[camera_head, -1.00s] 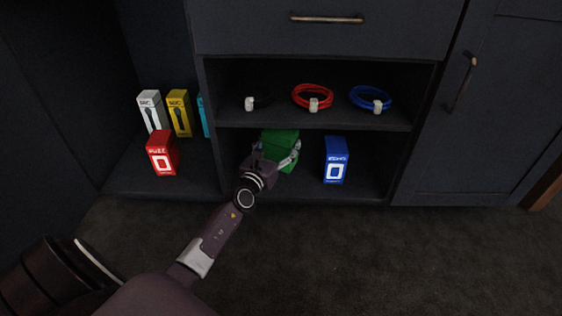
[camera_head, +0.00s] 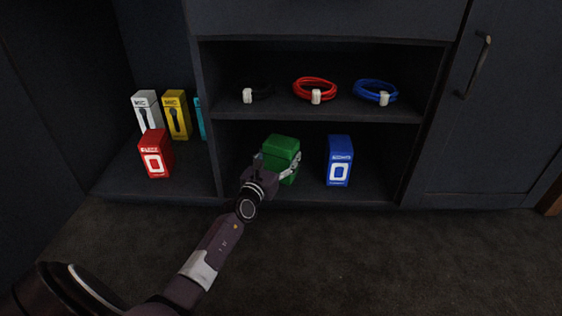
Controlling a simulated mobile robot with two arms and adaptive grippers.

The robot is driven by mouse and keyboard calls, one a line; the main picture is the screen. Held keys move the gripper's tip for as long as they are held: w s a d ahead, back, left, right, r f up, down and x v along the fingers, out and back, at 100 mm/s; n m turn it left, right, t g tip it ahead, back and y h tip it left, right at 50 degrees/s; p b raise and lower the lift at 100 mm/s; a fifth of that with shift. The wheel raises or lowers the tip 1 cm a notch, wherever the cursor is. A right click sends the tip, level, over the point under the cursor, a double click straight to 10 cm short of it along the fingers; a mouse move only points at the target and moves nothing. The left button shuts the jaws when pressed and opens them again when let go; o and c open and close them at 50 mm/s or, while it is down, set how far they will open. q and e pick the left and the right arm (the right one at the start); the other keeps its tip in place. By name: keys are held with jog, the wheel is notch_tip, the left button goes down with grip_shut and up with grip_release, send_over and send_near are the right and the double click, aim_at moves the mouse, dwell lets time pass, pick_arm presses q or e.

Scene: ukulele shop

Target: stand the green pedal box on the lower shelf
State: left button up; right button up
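The green pedal box (camera_head: 281,145) is upright in the lower compartment, left of the blue pedal box (camera_head: 340,161). My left gripper (camera_head: 279,167) reaches in from the front left with its fingers on either side of the green box, and looks shut on it. The gripper hides the box's lower left part. The box's base is about level with the blue box's base, but I cannot tell whether it rests on the lower shelf (camera_head: 350,193). A red pedal box (camera_head: 156,154) stands in the left bay. My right gripper is not in view.
The upper shelf (camera_head: 320,115) holds black (camera_head: 262,92), red (camera_head: 315,88) and blue (camera_head: 376,92) cable coils. White (camera_head: 146,110), yellow (camera_head: 177,115) and teal mic boxes stand behind the red box. An upright divider (camera_head: 209,125) separates the bays.

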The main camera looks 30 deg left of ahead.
pick_arm(q)
jog(key=shift+r, duration=0.2)
jog(key=shift+f, duration=0.1)
jog(key=o, duration=1.7)
jog(key=shift+f, duration=0.1)
jog(key=shift+s+r+p, duration=0.2)
jog(key=shift+p, duration=0.15)
jog(key=s+p, duration=0.1)
jog(key=s, duration=0.2)
jog(key=s+d+p, duration=0.1)
jog(key=s+p, duration=0.1)
jog(key=s, duration=0.1)
jog(key=s+p, duration=0.2)
jog(key=s, duration=0.2)
jog(key=shift+s+d, duration=0.1)
jog(key=shift+d, duration=0.2)
jog(key=shift+s+d+f+p, duration=0.15)
jog(key=shift+s+p, duration=0.2)
jog(key=shift+s, duration=0.3)
